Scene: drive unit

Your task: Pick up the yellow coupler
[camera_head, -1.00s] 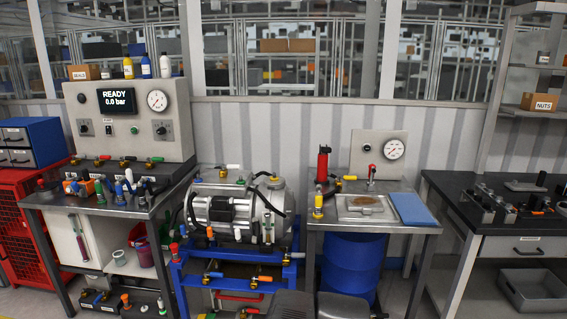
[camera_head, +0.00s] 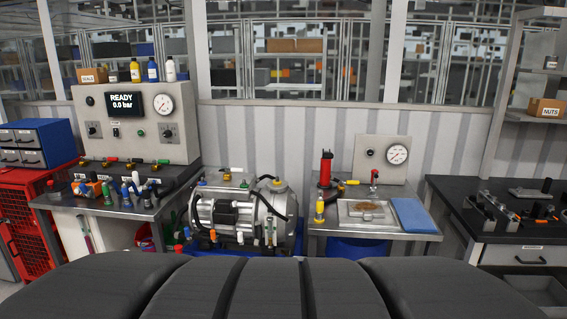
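Several small yellow parts show, and I cannot tell for certain which is the coupler. A yellow upright piece (camera_head: 319,211) stands at the left front of the right steel table (camera_head: 335,229). A yellow-ended part (camera_head: 351,182) lies behind it, near a red-and-black tool (camera_head: 325,168). Yellow caps (camera_head: 280,186) also sit on top of the silver drive unit (camera_head: 208,212). My gripper is not in view; a large dark part of mine fills the bottom edge.
The left bench (camera_head: 150,213) is crowded with coloured fittings. A blue pad (camera_head: 411,214) and a clear tray (camera_head: 366,210) lie on the right table. A black-topped bench (camera_head: 455,190) with metal parts stands further right. The lower floor is mostly hidden.

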